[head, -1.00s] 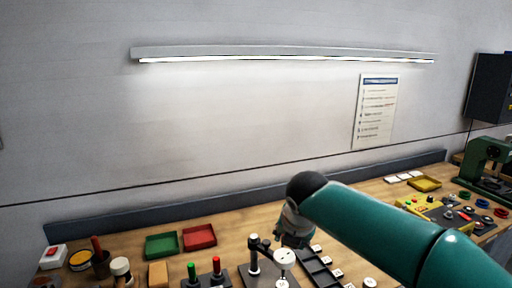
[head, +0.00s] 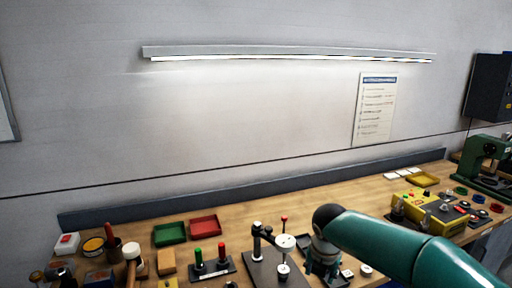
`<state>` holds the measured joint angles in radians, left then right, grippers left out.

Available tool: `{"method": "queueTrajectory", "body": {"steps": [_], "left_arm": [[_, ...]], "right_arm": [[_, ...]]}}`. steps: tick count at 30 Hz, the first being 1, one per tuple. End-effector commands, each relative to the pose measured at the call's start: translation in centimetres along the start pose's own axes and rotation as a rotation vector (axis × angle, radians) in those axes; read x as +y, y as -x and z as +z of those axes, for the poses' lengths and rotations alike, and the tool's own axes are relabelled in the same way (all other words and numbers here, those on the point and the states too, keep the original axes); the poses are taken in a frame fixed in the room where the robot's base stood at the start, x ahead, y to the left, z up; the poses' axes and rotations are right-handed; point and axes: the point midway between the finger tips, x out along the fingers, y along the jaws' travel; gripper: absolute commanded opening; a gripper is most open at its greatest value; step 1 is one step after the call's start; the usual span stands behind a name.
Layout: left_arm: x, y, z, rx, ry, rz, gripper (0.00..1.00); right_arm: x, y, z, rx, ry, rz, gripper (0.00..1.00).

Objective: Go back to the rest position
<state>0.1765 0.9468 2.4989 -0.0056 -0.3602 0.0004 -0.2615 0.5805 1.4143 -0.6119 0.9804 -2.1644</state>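My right arm comes in from the right in the head view, teal with a black wrist joint. My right gripper (head: 322,266) points down over the workbench (head: 300,208), just right of a black fixture with a white round top (head: 285,242). It is small and partly hidden by its own wrist, so I cannot tell whether its fingers are open or shut. No held object can be made out. My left gripper and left arm are not in view.
Green (head: 169,234) and red (head: 205,226) trays lie at the back left. A stand with green and red handles (head: 210,265) is in front of them. A yellow control box (head: 425,205) and a green press (head: 485,160) stand at the right. The bench behind my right gripper is clear.

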Motion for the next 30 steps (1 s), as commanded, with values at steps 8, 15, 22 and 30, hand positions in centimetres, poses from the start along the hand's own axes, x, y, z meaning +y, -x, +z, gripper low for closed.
{"method": "queueTrajectory", "body": {"steps": [8,15,22,30], "left_arm": [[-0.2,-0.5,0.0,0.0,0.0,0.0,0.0],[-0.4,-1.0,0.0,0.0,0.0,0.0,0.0],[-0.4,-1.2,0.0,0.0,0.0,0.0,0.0],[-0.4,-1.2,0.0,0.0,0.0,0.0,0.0]], "right_arm": [[-6.2,-12.0,-9.1,0.27,-0.13,-0.104,0.46],[-11.2,-20.6,-24.6,0.556,-0.718,-0.214,0.46],[-13.5,-21.4,-37.8,0.658,-1.628,-0.473,0.46],[-13.6,-20.8,-40.0,0.5,-2.504,-0.609,0.46]]}}
